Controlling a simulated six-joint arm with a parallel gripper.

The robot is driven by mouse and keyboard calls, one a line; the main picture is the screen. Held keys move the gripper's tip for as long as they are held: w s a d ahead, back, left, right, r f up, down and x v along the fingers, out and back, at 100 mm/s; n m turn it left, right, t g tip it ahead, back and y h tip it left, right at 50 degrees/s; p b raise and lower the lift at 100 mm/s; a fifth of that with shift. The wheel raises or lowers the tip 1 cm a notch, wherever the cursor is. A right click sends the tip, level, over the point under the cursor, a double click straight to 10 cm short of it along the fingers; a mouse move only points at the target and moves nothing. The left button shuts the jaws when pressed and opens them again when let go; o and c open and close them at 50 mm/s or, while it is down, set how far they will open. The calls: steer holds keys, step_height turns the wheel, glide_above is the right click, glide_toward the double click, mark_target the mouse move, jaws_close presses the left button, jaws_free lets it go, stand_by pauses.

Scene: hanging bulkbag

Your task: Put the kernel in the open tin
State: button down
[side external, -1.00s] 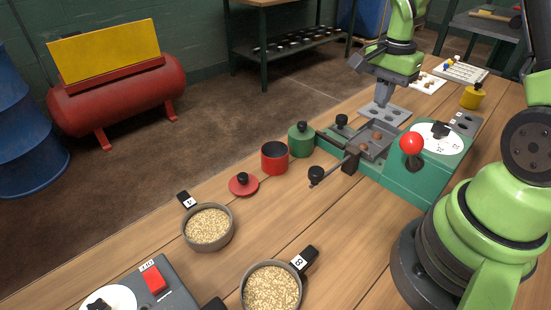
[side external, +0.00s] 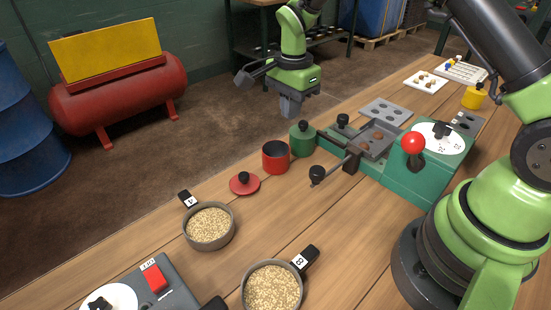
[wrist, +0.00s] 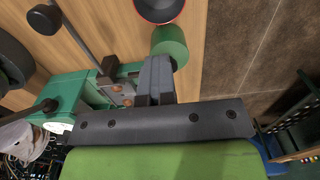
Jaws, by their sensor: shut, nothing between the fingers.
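The open red tin (side external: 276,157) stands upright on the bench with its dark inside showing. Its rim also shows at the top of the wrist view (wrist: 158,10). Its red lid (side external: 244,183) with a black knob lies beside it. Several small tan pieces, possibly kernels, lie on a white card (side external: 425,82) at the back right. Small brown round spots show in the grey tray (side external: 376,141) of the green machine; I cannot tell whether any is a kernel. My gripper (side external: 289,112) is shut and empty, above and behind the closed green tin (side external: 302,140).
The green machine (side external: 415,180) has a red ball knob and a lever reaching toward the tins. A grey plate with holes (side external: 385,112) lies behind it. A yellow tin (side external: 473,97) stands at the far right. Grain bowls A (side external: 209,227) and B (side external: 271,287) stand in front.

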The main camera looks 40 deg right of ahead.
steer(key=shift+w+a+f, duration=0.1)
steer(key=shift+a+f, duration=0.2)
steer(key=shift+f, duration=0.75)
steer(key=shift+w+a+f, duration=0.1)
steer(key=shift+a+f, duration=0.2)
steer(key=shift+f, duration=0.8)
steer(key=shift+w+a+f, duration=0.1)
steer(key=shift+a+f, duration=0.2)
steer(key=shift+f, duration=0.75)
steer(key=c, duration=1.4)
jaws_free()
step_height(320, 180, up, 10)
steer(key=shift+r, duration=0.1)
